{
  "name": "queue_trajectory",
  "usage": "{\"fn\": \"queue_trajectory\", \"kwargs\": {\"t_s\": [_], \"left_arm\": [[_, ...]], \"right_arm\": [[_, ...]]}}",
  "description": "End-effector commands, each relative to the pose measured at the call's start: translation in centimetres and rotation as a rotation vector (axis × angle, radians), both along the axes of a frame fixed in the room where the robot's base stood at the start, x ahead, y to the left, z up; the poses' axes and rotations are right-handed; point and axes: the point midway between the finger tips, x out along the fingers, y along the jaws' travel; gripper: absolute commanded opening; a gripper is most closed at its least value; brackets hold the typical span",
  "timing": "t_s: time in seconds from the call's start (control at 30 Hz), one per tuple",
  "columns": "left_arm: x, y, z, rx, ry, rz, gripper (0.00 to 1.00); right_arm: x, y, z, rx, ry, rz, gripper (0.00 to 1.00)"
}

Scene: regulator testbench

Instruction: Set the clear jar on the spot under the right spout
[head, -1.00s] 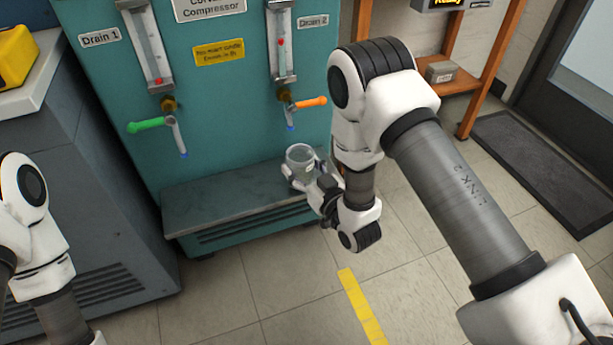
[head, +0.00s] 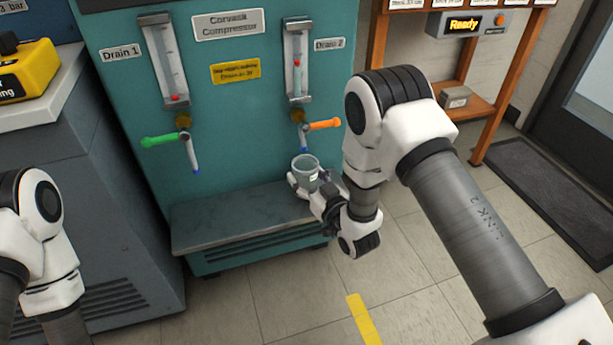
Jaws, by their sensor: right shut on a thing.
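The clear jar (head: 306,168) is upright in my right gripper (head: 306,184), which is shut on it. The jar is near the right end of the compressor's grey ledge (head: 230,222), just below the right spout (head: 304,140) with the orange handle. I cannot tell whether the jar's base touches the ledge, since the gripper hides it. The left spout (head: 192,158) has a green handle. My left arm shows at the left edge, but its gripper is out of view.
The teal compressor (head: 235,115) carries two gauge tubes above the spouts. A grey cabinet with a yellow device (head: 28,72) stands at the left. A wooden rack (head: 470,100) stands at the right. The ledge's left and middle are bare.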

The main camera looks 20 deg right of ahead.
Motion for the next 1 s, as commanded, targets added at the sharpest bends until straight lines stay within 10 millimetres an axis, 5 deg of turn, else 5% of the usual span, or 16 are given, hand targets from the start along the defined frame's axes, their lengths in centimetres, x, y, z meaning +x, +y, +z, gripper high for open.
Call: {"fn": "queue_trajectory", "kwargs": {"t_s": [0.6,0.63,0.7,1.0], "left_arm": [[0.0,0.0,-0.42,0.0,0.0,0.0,0.4],[0.0,0.0,-0.37,0.0,0.0,0.0,0.4],[0.0,0.0,-0.37,0.0,0.0,0.0,0.4],[0.0,0.0,-0.37,0.0,0.0,0.0,0.4]], "right_arm": [[0.0,0.0,-0.77,0.0,0.0,0.0,0.18],[0.0,0.0,-0.71,0.0,-0.001,0.0,0.71],[0.0,0.0,-0.7,0.0,0.0,0.0,0.89],[-0.06,-0.01,-0.73,0.0,0.0,0.0,0.89]]}}
